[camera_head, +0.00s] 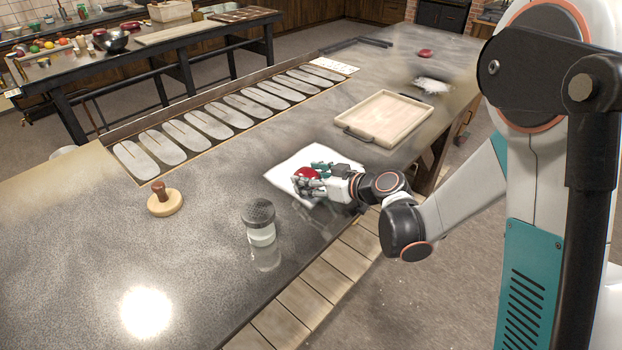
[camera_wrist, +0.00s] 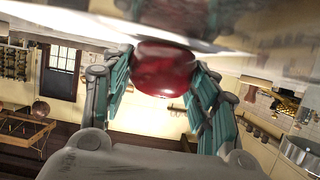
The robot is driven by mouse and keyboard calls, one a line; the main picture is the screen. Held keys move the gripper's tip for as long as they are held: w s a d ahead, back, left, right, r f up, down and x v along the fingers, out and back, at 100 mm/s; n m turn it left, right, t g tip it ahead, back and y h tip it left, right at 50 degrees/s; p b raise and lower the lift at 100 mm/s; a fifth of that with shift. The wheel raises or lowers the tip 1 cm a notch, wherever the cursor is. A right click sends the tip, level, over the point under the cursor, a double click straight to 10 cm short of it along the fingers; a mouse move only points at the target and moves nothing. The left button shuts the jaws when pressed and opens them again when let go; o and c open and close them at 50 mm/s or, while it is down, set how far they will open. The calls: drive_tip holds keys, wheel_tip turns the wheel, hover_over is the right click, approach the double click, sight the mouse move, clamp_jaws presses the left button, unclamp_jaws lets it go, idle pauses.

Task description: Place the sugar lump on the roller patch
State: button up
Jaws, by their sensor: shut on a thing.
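A glossy dark red lump, apparently the sugar lump (camera_head: 306,174), is between the fingers of my gripper (camera_head: 313,182). In the wrist view the lump (camera_wrist: 163,70) sits between the two teal fingers (camera_wrist: 163,88), which are closed against its sides. The gripper is low over a white sheet (camera_head: 283,174) near the worktop's front edge; I cannot tell whether the lump touches it. A second red piece (camera_head: 425,53) lies farther back on the worktop. A white powdery patch (camera_head: 432,86) lies nearer than that piece. No roller is clearly recognisable, so I cannot tell which area is the roller patch.
A wooden tray (camera_head: 384,118) with a dark handle stands just behind the sheet. A glass shaker (camera_head: 259,222) and a wooden stamp (camera_head: 164,200) stand to the left.

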drive_tip(key=shift+f, duration=0.1)
drive_tip(key=shift+f, duration=0.1)
drive_tip(key=o, duration=1.2)
